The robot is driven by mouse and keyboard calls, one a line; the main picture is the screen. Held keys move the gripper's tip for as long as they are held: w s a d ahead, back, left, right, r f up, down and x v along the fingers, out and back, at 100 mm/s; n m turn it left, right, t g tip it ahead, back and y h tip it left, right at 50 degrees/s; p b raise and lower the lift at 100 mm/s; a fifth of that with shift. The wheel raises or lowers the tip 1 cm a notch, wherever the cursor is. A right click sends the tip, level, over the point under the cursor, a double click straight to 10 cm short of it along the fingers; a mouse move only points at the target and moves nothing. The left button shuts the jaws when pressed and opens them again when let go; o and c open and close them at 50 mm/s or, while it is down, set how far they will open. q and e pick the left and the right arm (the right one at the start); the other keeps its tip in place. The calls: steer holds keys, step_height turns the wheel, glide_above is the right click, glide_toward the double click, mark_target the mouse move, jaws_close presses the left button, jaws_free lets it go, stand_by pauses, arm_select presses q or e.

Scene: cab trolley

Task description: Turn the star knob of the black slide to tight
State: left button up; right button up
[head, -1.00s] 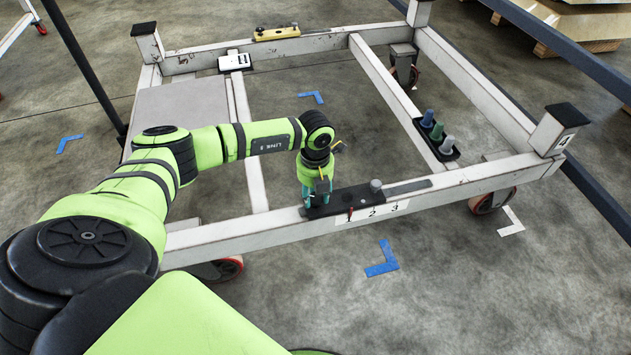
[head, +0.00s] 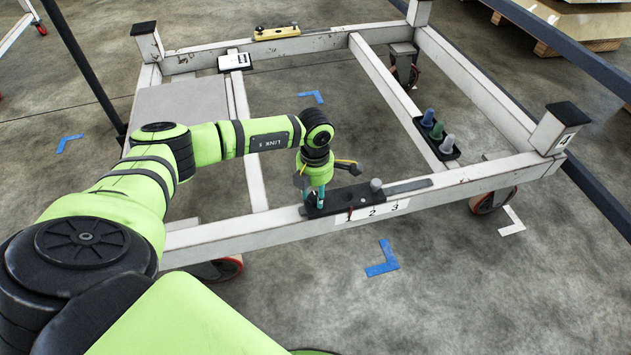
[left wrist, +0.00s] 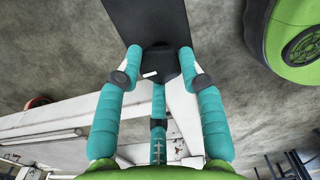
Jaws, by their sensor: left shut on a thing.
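The black slide (head: 345,198) lies on the near white rail of the trolley frame, and its plate (left wrist: 145,20) fills the top of the left wrist view. The dark star knob (left wrist: 160,64) with a short white mark sits between the teal fingers of my left gripper (left wrist: 160,80). In the head view my left gripper (head: 316,200) points down at the slide's left end and hides the knob. It is shut on the knob. A red pointer (head: 350,213) on the slide stands near the 1 of the number strip (head: 385,209). My right gripper is not in view.
A grey round peg (head: 376,185) stands at the slide's right part. A black tray (head: 450,153) with blue, green and grey pegs sits on a crossbar to the right. A yellow piece (head: 277,34) lies on the far rail. Floor inside the frame is largely clear.

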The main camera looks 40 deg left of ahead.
mark_target(313, 197)
arm_select(q)
steer(key=shift+s+f+m, duration=0.25)
steer(key=shift+s+m, duration=0.2)
steer(key=shift+m, duration=0.35)
steer(key=shift+a, duration=0.1)
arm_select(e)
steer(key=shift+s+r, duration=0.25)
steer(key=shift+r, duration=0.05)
arm_select(q)
steer(key=shift+m, duration=0.3)
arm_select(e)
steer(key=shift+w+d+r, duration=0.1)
arm_select(q)
steer(key=o, duration=1.1)
steer(key=shift+a, duration=0.1)
steer(key=shift+o, duration=0.2)
steer(key=shift+r, duration=0.2)
steer(key=shift+w, duration=0.1)
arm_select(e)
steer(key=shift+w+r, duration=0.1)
arm_select(q)
steer(key=shift+w+r, duration=0.1)
steer(key=shift+r, duration=0.1)
step_height(313, 197, up, 12)
steer(key=shift+f, duration=0.2)
